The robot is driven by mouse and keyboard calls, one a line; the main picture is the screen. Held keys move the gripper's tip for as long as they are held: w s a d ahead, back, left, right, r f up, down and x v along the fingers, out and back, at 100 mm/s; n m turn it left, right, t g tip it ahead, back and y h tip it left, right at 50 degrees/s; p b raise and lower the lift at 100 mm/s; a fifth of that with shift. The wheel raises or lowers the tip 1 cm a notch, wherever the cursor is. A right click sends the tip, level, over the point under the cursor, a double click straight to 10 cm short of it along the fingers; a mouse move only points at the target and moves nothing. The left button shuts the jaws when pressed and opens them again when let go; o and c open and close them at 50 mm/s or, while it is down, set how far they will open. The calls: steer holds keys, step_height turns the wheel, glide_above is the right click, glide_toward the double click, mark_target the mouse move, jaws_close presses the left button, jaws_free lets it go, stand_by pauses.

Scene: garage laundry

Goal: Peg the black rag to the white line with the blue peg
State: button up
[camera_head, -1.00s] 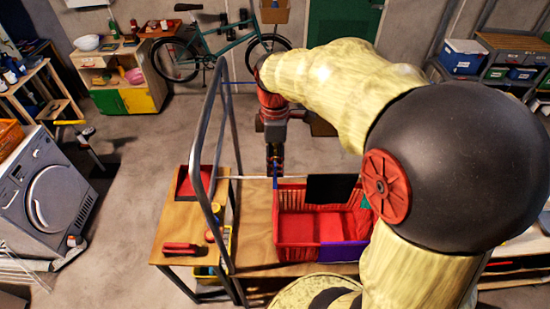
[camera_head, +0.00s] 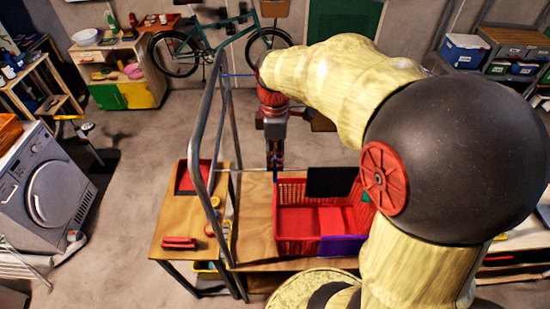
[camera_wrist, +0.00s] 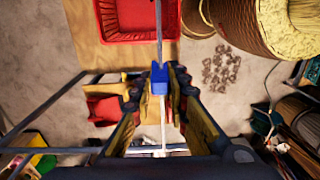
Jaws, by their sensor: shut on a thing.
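The white line (camera_head: 228,170) runs across the metal frame. My gripper (camera_head: 275,162) is at the line, left of the rag. It is shut on the blue peg (camera_wrist: 159,77). In the wrist view, the peg sits between the fingers of my gripper (camera_wrist: 160,88), over the white line (camera_wrist: 163,125). I cannot tell whether the peg grips the line. In the head view a gap shows between peg and rag.
A metal frame (camera_head: 200,130) stands left of my gripper. The red basket (camera_head: 298,232) is on the wooden table (camera_head: 255,215), with a purple piece (camera_head: 342,245) at its front.

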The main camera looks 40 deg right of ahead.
jaws_close()
steer(key=shift+r+p, duration=1.95)
steer(key=shift+r, duration=0.8)
